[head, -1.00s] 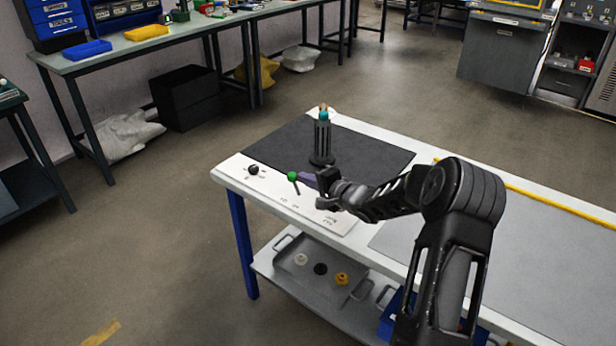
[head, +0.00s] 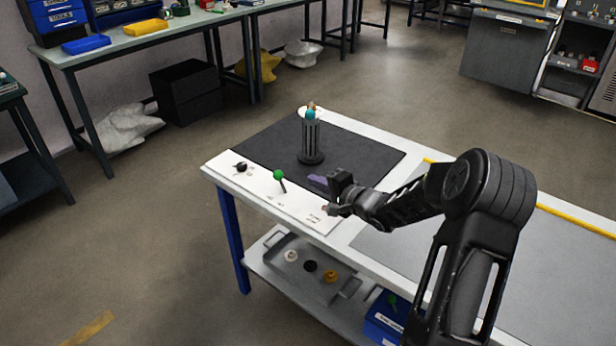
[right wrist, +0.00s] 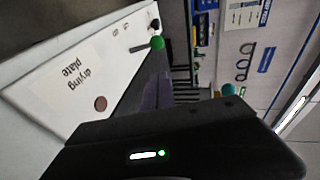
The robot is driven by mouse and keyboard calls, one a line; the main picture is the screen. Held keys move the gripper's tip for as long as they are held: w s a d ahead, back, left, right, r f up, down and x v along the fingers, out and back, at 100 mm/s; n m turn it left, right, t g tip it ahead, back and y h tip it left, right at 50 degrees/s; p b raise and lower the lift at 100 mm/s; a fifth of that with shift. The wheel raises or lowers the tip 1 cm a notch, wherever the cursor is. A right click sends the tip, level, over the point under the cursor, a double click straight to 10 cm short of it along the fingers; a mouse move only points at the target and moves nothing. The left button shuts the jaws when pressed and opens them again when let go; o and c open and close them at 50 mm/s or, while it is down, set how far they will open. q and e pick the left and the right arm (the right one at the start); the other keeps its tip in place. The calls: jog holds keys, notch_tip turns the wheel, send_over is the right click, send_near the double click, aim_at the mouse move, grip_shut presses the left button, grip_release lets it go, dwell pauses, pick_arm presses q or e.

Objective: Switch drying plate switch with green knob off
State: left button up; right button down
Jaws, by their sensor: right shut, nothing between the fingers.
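The green knob (head: 278,175) sits on top of a short dark lever that stands tilted on the white control panel (head: 262,190) at the front left of the bench. It also shows in the right wrist view (right wrist: 157,42), where the panel carries a "drying plate" label (right wrist: 75,75). The dark drying plate (head: 270,142) lies behind the panel. My right gripper (head: 334,196) is shut and empty, to the right of the green knob and apart from it. Its fingertips are small and dark here. My left gripper is not in view.
A black rack with a teal-topped tube (head: 311,140) stands on the dark plate. A purple piece (head: 318,181) lies near my right gripper. A black knob (head: 241,167) is left of the green one. A grey tray (head: 268,262) sits on the lower shelf.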

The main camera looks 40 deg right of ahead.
jog(key=v, duration=0.3)
jog(key=shift+s+d+f, duration=0.1)
jog(key=shift+s+d, duration=0.1)
jog(key=shift+d, duration=0.1)
jog(key=shift+s, duration=0.65)
